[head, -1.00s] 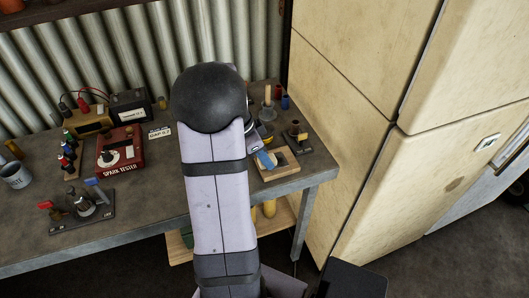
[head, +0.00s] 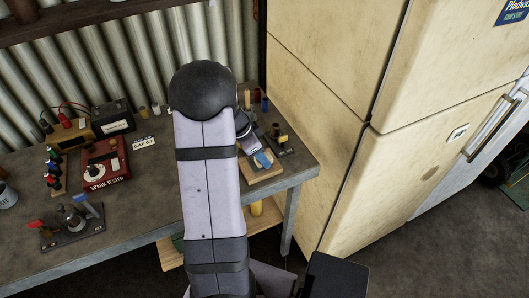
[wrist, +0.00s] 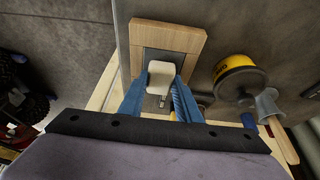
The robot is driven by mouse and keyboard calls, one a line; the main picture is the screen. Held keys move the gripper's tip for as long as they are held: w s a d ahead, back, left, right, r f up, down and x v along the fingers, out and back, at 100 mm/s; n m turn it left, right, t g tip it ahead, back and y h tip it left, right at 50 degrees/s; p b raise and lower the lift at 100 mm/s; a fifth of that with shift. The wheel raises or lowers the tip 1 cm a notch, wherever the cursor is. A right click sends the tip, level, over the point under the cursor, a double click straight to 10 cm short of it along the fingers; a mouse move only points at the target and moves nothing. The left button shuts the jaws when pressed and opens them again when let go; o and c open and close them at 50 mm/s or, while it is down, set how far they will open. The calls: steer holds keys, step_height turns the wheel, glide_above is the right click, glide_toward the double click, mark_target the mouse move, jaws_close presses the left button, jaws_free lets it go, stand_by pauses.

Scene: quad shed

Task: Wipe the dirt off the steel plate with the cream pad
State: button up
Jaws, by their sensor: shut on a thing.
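The steel plate (wrist: 178,56) is a grey square set in a light wooden frame (wrist: 195,36) in the wrist view. The frame (head: 254,176) also shows near the bench's right end in the head view. My gripper (wrist: 160,83) has blue fingers, shut on the cream pad (wrist: 161,69). The pad is over the plate's near-middle part; I cannot tell whether it touches. The pad and fingers cover part of the plate. No dirt can be made out on the part that shows. In the head view my arm hides most of the gripper; a blue finger shows over the frame.
A dark stand (head: 281,143) is close behind the frame in the head view. A red spark tester (head: 105,165) stands left. A cream cabinet (head: 330,120) borders the bench's right end.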

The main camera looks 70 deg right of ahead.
mark_target(253, 166)
steer(key=w+a, duration=0.3)
steer(key=shift+w+a+p, duration=0.2)
steer(key=shift+p, duration=0.2)
steer(key=shift+r+p, duration=0.25)
steer(key=shift+p, duration=0.35)
steer(key=shift+s+d+f+b, duration=0.2)
steer(key=shift+s+d+b, duration=0.05)
steer(key=shift+s+d, duration=0.2)
steer(key=shift+s+d+f+b, duration=0.15)
steer(key=shift+s+d+b, duration=0.1)
steer(key=shift+s+d, duration=0.2)
steer(key=shift+s+d+b, duration=0.4)
steer(key=shift+s+d, duration=1.15)
steer(key=shift+w+f+b, duration=0.1)
steer(key=shift+f+b, duration=0.05)
steer(key=shift+b, duration=0.45)
steer(key=w+a+b, duration=0.2)
steer(key=w+a, duration=0.2)
steer(key=shift+w+a+b, duration=0.25)
steer(key=shift+a+b, duration=0.05)
steer(key=shift+b, duration=0.05)
step_height(253, 166, up, 3)
steer(key=shift+w+p, duration=0.15)
steer(key=shift+p, duration=0.4)
steer(key=shift+r+p, duration=1.7)
steer(key=shift+r, duration=1.15)
